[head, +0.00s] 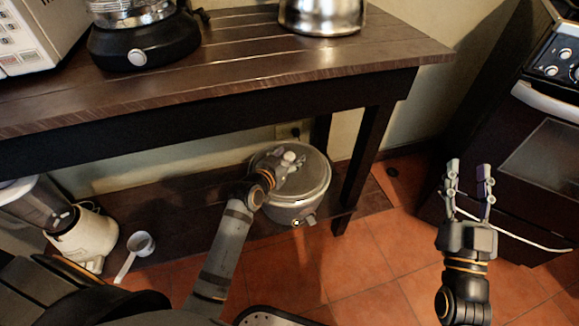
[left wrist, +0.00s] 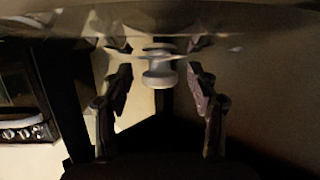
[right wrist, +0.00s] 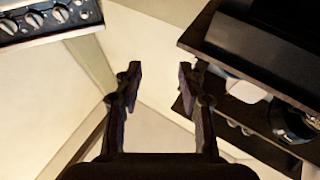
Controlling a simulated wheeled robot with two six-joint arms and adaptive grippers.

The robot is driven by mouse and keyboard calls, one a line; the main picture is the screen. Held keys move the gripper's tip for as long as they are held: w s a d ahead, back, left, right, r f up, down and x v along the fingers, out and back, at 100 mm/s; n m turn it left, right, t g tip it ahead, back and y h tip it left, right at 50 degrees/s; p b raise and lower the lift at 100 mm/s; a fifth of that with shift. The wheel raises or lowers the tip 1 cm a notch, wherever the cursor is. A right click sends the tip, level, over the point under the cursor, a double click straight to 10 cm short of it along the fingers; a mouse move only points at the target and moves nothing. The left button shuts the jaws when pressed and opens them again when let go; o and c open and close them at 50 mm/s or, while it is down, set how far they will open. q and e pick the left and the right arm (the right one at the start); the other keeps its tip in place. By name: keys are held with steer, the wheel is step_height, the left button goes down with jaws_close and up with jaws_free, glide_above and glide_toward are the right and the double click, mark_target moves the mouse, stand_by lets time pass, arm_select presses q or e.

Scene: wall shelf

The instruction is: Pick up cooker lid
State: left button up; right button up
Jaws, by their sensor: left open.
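The cooker (head: 292,209) stands on the low shelf under the wooden table, a pale round pot with its grey lid (head: 312,179) on top. The lid has a pale knob (head: 290,157), which also shows in the left wrist view (left wrist: 159,72). My left gripper (head: 291,160) is over the lid with its fingers on either side of the knob. In the left wrist view my left gripper (left wrist: 160,85) is open, with gaps between the fingers and the knob. My right gripper (head: 468,168) is open and empty, raised near the stove; it also shows in the right wrist view (right wrist: 160,80).
The wooden table (head: 240,60) overhangs the cooker, with a leg (head: 365,165) just right of it. A blender (head: 80,230) and a white ladle-like cup (head: 140,243) are at the left. The stove (head: 530,150) stands at the right. Tiled floor (head: 385,265) is open in front.

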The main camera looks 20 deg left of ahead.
arm_select(q)
steer(key=shift+w, duration=0.2)
jaws_close()
stand_by(0.4)
